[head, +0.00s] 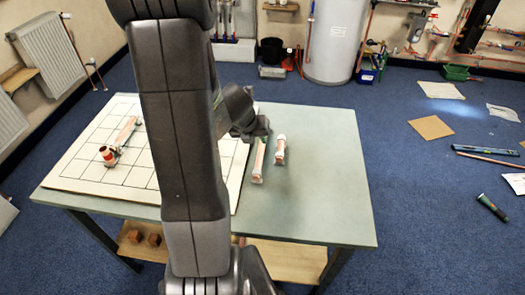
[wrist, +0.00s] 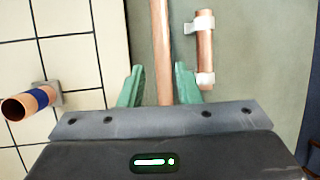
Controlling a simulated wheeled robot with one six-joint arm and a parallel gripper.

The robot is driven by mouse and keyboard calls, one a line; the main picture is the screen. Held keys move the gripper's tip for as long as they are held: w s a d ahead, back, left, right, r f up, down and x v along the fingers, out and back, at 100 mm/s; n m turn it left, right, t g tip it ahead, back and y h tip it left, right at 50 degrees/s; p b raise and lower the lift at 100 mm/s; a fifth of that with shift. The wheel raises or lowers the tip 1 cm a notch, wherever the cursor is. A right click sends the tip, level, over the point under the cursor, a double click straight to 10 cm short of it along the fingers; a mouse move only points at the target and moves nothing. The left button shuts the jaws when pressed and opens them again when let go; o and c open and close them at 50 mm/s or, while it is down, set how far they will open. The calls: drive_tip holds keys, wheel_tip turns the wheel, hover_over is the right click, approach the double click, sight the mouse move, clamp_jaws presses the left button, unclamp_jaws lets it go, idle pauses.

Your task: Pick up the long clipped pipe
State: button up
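The long clipped pipe is a thin copper pipe (head: 260,158) lying on the green table, with a pale end toward the front. In the wrist view the long pipe (wrist: 162,40) runs down from the top edge between my fingers. My gripper (wrist: 160,72) is open, with its green fingers on either side of the pipe and a gap on both sides. I cannot tell how high the fingers are above the table. In the head view my arm hides part of the gripper. A shorter copper pipe (wrist: 205,48) with two white clips lies to the right; the head view shows it too (head: 280,150).
A white gridded board (head: 80,172) covers the table's left part. On it lies a copper pipe piece (head: 122,137); in the wrist view a copper end with a blue band (wrist: 28,103) shows at left. The table's right side (head: 335,180) is clear.

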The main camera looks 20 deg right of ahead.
sight(261, 146)
drive_tip(key=b+x, duration=0.1)
drive_tip(key=x, duration=0.1)
drive_tip(key=b+x, duration=0.1)
drive_tip(key=x, duration=0.1)
drive_tip(key=b+x, duration=0.1)
drive_tip(key=x, duration=0.1)
drive_tip(key=shift+s+d+f, duration=0.15)
drive_tip(key=shift+s+f, duration=0.05)
drive_tip(key=shift+f, duration=0.25)
drive_tip(key=shift+r, duration=0.1)
drive_tip(key=shift+c, duration=0.3)
clamp_jaws()
